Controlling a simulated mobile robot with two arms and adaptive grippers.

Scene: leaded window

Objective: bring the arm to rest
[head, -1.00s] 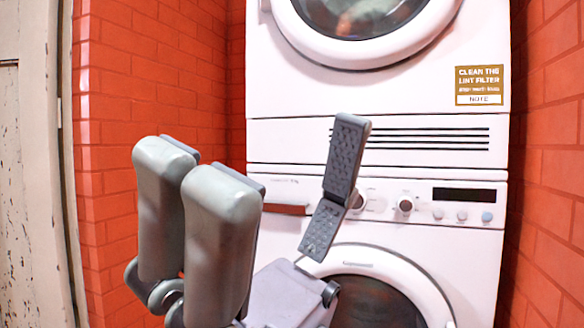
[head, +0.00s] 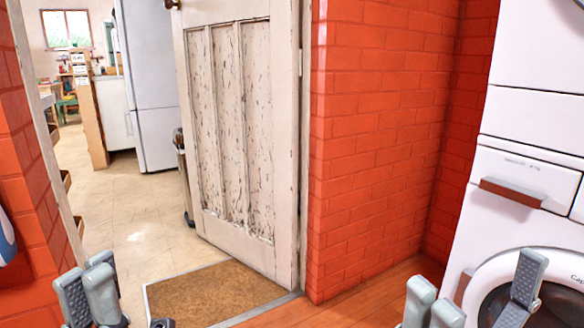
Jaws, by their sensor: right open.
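My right gripper (head: 476,284) is at the lower right in the head view, in front of the washing machine (head: 462,215). Its grey fingers on the left and its dark ribbed finger on the right stand wide apart, with nothing between them. My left gripper (head: 88,285) is at the lower left, over the pale floor by the doorway. Its fingers point up and stand close together. The frame edge cuts off its base, and I cannot tell how far it is open. I see no object in it.
A worn white door (head: 245,130) stands open at the centre, with a brown doormat (head: 212,292) below it. A red brick wall (head: 375,140) lies between door and machine. Another brick wall (head: 28,190) is at the left. Beyond the doorway are a fridge (head: 152,90) and clear floor.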

